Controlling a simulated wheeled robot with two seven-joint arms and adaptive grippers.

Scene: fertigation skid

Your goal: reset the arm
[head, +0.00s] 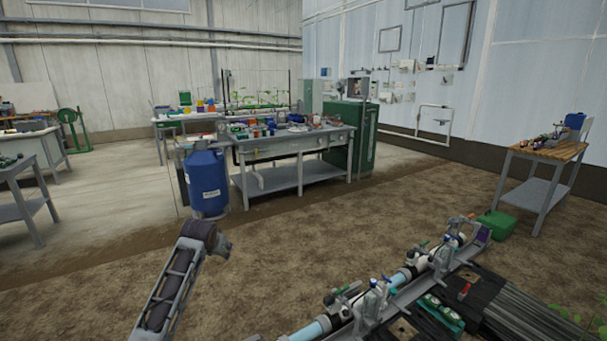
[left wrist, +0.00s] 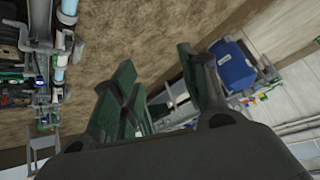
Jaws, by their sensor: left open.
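My left gripper (left wrist: 160,90) shows in the left wrist view with its dark green-padded fingers spread apart and nothing between them. In the head view my left arm comes in at the lower left over bare soil, and the gripper's fingers cannot be made out there. The skid's pipe line (head: 402,277), light blue and white with valves on a grey rail, runs across the lower right of the head view. It also shows at the upper left of the left wrist view (left wrist: 60,75), apart from the gripper. My right gripper is not in view.
A blue drum (head: 207,186) stands beside a grey workbench (head: 290,146) loaded with small items. A green cabinet (head: 351,135) stands behind it. A green box (head: 496,224) lies near the skid's far end, by a wooden-topped table (head: 548,149). Open soil lies between the arm and bench.

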